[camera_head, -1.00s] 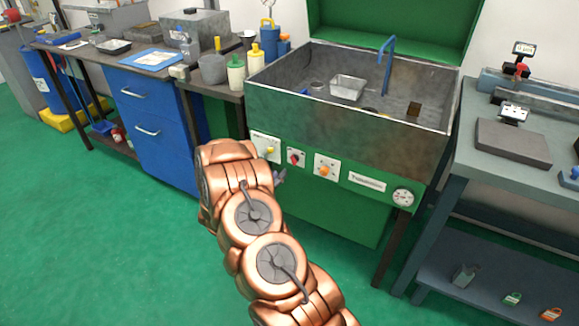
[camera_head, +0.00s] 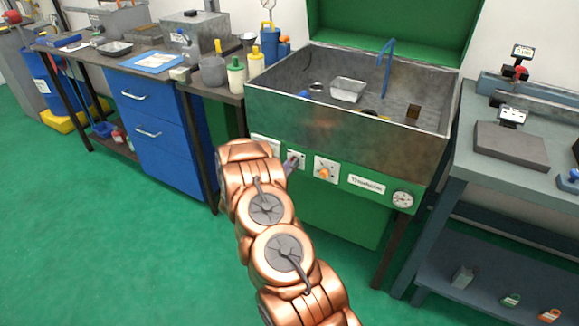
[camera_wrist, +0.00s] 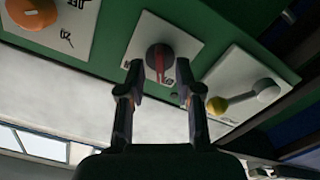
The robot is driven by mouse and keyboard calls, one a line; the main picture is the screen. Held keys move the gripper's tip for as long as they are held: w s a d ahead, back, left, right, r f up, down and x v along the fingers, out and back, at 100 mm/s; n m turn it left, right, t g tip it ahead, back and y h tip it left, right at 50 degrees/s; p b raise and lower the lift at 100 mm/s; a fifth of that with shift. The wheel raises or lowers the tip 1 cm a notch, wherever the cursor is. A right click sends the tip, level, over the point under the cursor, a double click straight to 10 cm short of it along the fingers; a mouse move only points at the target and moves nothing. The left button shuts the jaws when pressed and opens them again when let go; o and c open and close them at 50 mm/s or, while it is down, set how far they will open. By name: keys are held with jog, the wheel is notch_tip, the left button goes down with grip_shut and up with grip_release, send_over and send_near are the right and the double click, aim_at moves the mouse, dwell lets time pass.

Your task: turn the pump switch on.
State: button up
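A round dark knob with a red stripe (camera_wrist: 160,58) sits on a white plate in the wrist view. In the head view this middle plate (camera_head: 299,157) is on the green front panel, its knob partly covered by my gripper (camera_head: 290,166). I cannot read a pump label on it. In the wrist view my gripper (camera_wrist: 159,76) is open, with one finger on each side of the knob. The fingertips are close to the plate. I cannot tell whether they touch the knob.
An orange knob (camera_head: 324,173) is on the plate to the right in the head view. A gauge (camera_head: 402,200) is further right. A sink basin (camera_head: 345,122) stands above.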

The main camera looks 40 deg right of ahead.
jog(key=shift+c, duration=0.4)
grip_shut()
jog(key=shift+b, duration=0.3)
jog(key=shift+s+m+b, duration=0.1)
jog(key=shift+m+b, duration=5.3)
jog(key=shift+m, duration=0.6)
